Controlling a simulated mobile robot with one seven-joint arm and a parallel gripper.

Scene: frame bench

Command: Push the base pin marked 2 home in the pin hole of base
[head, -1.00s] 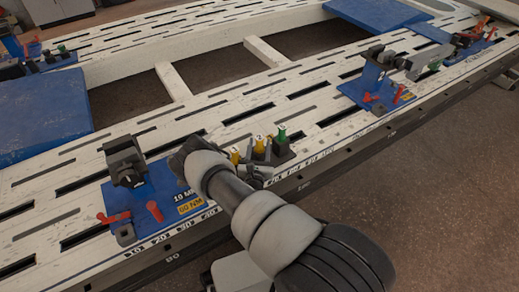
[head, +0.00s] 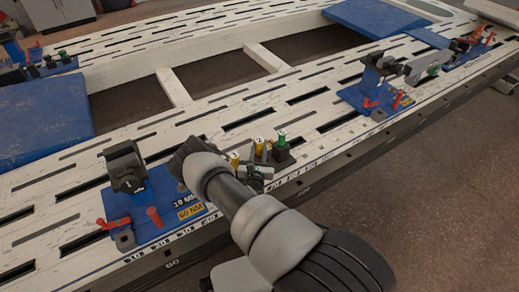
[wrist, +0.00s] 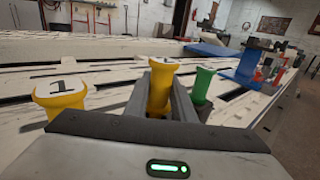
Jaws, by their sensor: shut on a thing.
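Three pins stand in a row on the bench beside the near blue plate. A yellow pin marked 1 (head: 235,157) is at the left; it also shows in the wrist view (wrist: 61,95). A yellow pin (wrist: 161,88), the middle one, stands between the fingers of my gripper (wrist: 160,100). It looks upright; its top mark is too small to read there. A green pin (wrist: 202,86) is to its right, and it shows in the head view (head: 282,138). My gripper (head: 261,165) is shut on the middle yellow pin. I cannot make out the pin hole in base; the pins' lower ends are hidden.
A blue plate (head: 160,228) with a dark clamp (head: 126,167) and red levers stands close to the left of my arm. Another blue clamp stand (head: 371,75) is farther right. The slotted white bench (head: 180,128) is bare around the pins.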

